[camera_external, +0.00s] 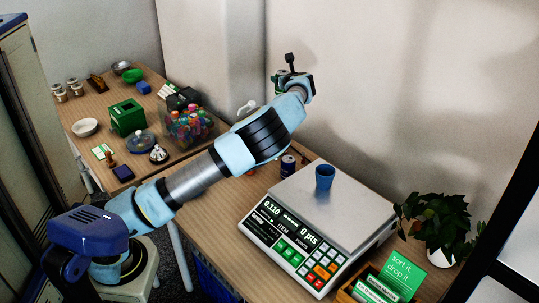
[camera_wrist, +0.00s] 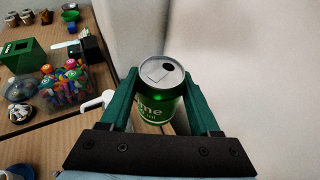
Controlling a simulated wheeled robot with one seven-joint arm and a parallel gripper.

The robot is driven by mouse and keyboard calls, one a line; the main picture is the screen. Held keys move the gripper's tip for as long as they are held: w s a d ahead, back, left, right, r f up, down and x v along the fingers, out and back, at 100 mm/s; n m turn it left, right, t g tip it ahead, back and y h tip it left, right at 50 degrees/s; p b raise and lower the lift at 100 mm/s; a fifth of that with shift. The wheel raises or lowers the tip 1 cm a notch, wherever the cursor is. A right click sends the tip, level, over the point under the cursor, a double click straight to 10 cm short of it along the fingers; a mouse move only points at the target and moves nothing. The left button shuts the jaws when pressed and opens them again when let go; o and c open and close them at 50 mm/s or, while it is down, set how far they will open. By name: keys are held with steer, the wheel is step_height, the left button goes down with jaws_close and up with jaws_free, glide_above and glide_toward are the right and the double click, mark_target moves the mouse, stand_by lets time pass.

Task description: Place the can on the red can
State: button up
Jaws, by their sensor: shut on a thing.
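My gripper (camera_wrist: 160,84) is shut on a green can (camera_wrist: 158,106), its two green fingers on either side. The can's silver top faces the wrist camera, and white lettering shows on its side. In the camera_external view my gripper (camera_external: 281,82) is raised high near the wall, above the back of the table; the held can is hard to make out there. A small dark reddish-purple can (camera_external: 288,166) stands upright on the table, left of the scale and below my arm. It may be the red can; its colour is not clear. The held can is well apart from it.
A scale (camera_external: 297,205) with a blue cup (camera_external: 324,178) on it stands to the right. A plant (camera_external: 436,218) and a green sign (camera_external: 405,271) are farther right. A clear tub of colourful items (camera_external: 190,127) and a green box (camera_external: 127,117) are on the left.

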step_height(320, 180, down, 17)
steer(key=shift+f+p, duration=0.1)
steer(key=shift+p, duration=0.95)
steer(key=o, duration=1.3)
steer(key=shift+f, duration=0.1)
steer(key=shift+s+r, duration=0.15)
steer(key=shift+r, duration=0.1)
steer(key=b+v, duration=0.2)
steer(key=v, duration=0.9)
steer(key=shift+s+r, duration=0.1)
steer(key=shift+s, duration=0.25)
